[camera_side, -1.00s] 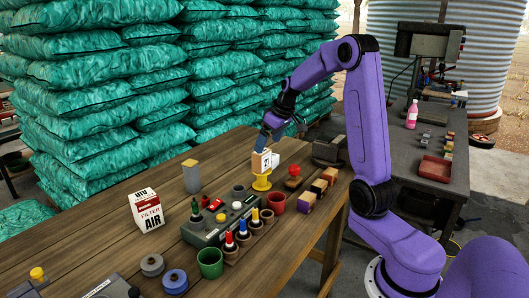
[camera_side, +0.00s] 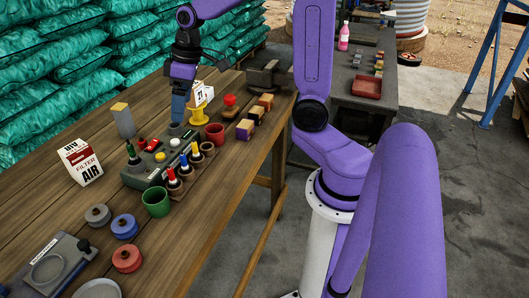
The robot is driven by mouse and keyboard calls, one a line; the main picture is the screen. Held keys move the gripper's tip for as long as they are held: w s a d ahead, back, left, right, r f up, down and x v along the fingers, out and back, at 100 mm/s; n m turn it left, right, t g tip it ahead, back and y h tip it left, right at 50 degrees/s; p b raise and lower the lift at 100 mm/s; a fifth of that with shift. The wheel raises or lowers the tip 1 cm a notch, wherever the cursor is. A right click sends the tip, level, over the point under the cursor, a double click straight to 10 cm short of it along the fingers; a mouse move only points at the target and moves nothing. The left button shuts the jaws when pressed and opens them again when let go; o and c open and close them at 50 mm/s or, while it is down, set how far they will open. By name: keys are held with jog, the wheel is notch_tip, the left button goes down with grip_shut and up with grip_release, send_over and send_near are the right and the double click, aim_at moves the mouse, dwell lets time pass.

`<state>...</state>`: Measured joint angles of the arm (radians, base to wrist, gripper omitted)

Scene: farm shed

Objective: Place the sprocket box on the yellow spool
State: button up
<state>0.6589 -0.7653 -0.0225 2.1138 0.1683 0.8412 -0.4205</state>
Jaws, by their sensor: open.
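The sprocket box (camera_side: 202,94), small and white with dark print, is above the yellow spool (camera_side: 198,118) and appears to rest on it, a little tilted. The spool stands on the wooden bench. My gripper (camera_side: 177,121) points down just left of the spool and box, apart from the box in the picture. It is open with nothing seen in it. The arm's bluish end hides part of the area left of the spool, and the finger gap is too small to make out.
A control box (camera_side: 150,165) with knobs is close below my gripper. A red cup (camera_side: 214,134), a red-knobbed piece (camera_side: 229,107) and wooden blocks (camera_side: 246,128) stand to the right. A grey canister (camera_side: 123,120) and an air filter box (camera_side: 80,161) stand left.

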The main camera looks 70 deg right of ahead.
jog(key=s+a+f+n, duration=0.1)
jog(key=s+a+n, duration=0.1)
jog(key=s, duration=0.6)
jog(key=s+a+f+n+g, duration=0.1)
jog(key=s+a+n, duration=0.2)
jog(key=s, duration=0.5)
jog(key=s+a+f+n+g+h, duration=0.1)
jog(key=s+a+n, duration=0.1)
jog(key=s, duration=0.6)
jog(key=shift+s+a+f+n, duration=0.3)
jog(key=shift+s+a+f, duration=0.05)
jog(key=shift+a+f, duration=0.05)
